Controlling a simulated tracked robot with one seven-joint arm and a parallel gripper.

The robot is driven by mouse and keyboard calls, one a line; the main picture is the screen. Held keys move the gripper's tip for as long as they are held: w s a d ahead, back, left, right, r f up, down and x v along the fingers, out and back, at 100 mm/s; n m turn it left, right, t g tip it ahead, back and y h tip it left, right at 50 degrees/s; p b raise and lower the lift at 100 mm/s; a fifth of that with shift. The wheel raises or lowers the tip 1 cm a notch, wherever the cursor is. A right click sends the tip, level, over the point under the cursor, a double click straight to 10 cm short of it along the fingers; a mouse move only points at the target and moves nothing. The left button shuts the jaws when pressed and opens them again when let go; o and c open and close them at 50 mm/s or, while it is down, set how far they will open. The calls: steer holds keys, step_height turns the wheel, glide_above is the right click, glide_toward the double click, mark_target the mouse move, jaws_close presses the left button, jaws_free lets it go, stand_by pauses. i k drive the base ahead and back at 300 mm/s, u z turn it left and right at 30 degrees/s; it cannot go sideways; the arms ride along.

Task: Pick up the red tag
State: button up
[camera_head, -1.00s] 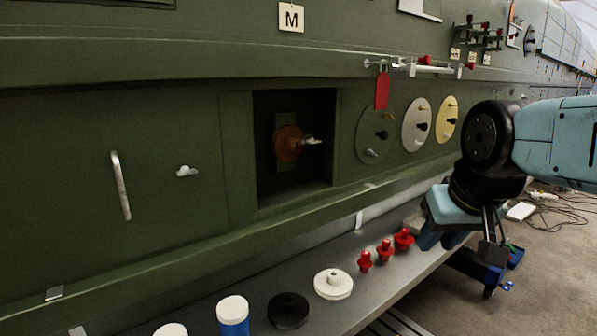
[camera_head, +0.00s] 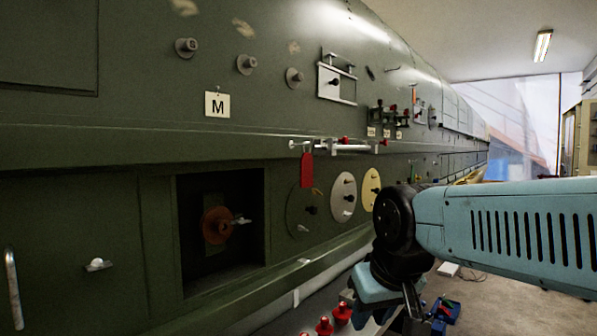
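The red tag (camera_head: 307,170) hangs upright from a small peg on the green fuselage wall, under a short rail and in front of the dark green disc. My gripper (camera_head: 408,318) is at the lower right, below and to the right of the tag and well apart from it. It points downward beside the bench edge. The frames do not show clearly whether its fingers are open or shut, and I see nothing held in it.
A square recess (camera_head: 188,235) with an orange-brown fitting opens left of the tag. Several round discs (camera_head: 344,197) sit to its right. Red knobs (camera_head: 324,326) stand on the bench below. A rail with clamps (camera_head: 345,147) juts out beside the tag.

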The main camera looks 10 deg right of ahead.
mark_target(307, 160)
steer(key=z, duration=0.6)
steer(key=i, duration=0.15)
steer(key=u, duration=2.8)
steer(key=k, duration=0.95)
steer(key=z, duration=1)
steer(key=i, duration=0.5)
steer(key=z, duration=0.05)
